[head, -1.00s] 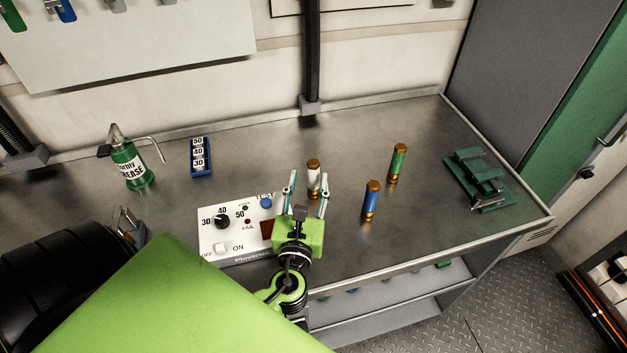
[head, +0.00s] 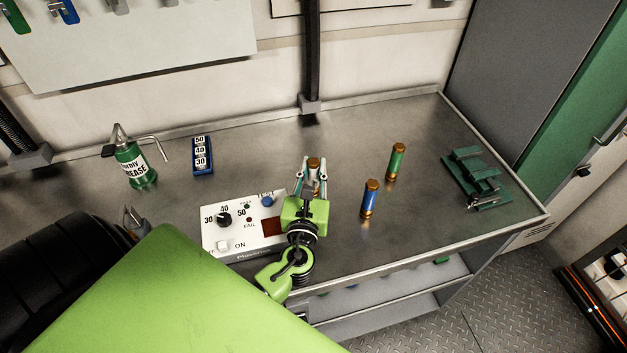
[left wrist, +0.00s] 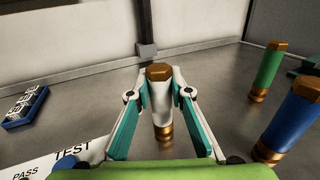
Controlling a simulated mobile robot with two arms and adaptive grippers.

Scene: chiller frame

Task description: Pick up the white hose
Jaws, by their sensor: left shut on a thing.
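The white hose (left wrist: 160,98) is a short upright cylinder with brass ends, standing on the metal workbench. In the head view its brass top (head: 314,163) shows between the fingers. My left gripper (head: 313,170) is around it, shut on its sides. In the left wrist view the fingertips (left wrist: 160,80) press on the upper part of the white body. The hose's lower brass end still looks to be at the bench surface. My right gripper is not clearly seen.
A blue hose (head: 370,198) and a green hose (head: 396,161) stand to the right. A tester box (head: 240,240) is close on the left.

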